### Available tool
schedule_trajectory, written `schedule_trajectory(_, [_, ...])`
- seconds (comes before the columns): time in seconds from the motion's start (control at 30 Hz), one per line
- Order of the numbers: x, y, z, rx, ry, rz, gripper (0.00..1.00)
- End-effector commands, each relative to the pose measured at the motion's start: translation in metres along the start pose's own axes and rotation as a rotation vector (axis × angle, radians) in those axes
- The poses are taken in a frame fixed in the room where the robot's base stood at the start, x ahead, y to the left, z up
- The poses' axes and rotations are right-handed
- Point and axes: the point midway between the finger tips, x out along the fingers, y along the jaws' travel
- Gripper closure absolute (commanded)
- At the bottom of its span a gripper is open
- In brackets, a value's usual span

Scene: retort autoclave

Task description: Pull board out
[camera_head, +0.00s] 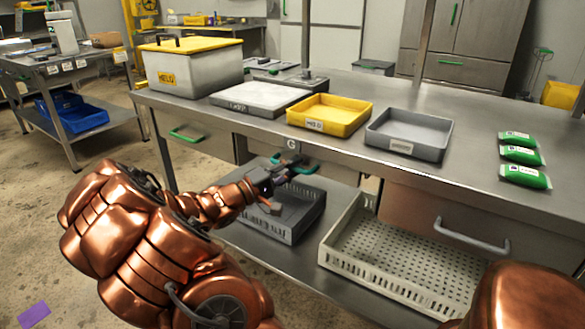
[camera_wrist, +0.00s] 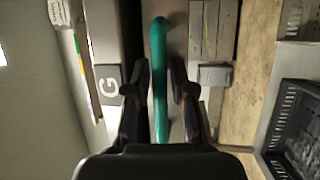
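A green bar handle (camera_head: 306,165) sits under the front edge of the steel table, just below a grey tag marked G (camera_head: 291,144). In the wrist view the green handle (camera_wrist: 160,75) runs lengthwise between the two dark fingers of my gripper (camera_wrist: 160,90). The fingers look open around it, with narrow gaps on both sides. The tag (camera_wrist: 107,80) is left of the fingers there. My gripper (camera_head: 280,185) is at the handle in the head view and partly hides it. The board itself cannot be clearly made out.
A dark grey crate (camera_head: 285,224) and a pale perforated crate (camera_head: 348,260) stand on the lower shelf below my gripper. A drawer with a grey handle (camera_head: 470,236) is on the right. A yellow tray (camera_head: 330,112), a grey tray (camera_head: 408,133) and green packets (camera_head: 524,176) are on the tabletop.

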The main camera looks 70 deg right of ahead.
Motion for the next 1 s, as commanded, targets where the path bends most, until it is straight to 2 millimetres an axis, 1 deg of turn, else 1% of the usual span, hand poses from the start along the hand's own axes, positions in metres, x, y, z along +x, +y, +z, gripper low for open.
schedule_trajectory(0.03, [0.000,0.000,0.000,0.000,0.000,0.000,0.85])
schedule_trajectory(0.17, [0.000,0.000,0.000,0.000,0.000,0.000,0.98])
schedule_trajectory(0.2, [0.000,0.000,0.000,0.000,0.000,0.000,1.00])
schedule_trajectory(0.77, [-0.001,0.000,0.000,0.000,0.000,0.000,1.00])
schedule_trajectory(0.87, [-0.005,0.000,-0.001,0.000,0.001,-0.001,1.00])
schedule_trajectory(1.0, [-0.017,0.002,-0.001,-0.001,-0.004,-0.002,1.00])
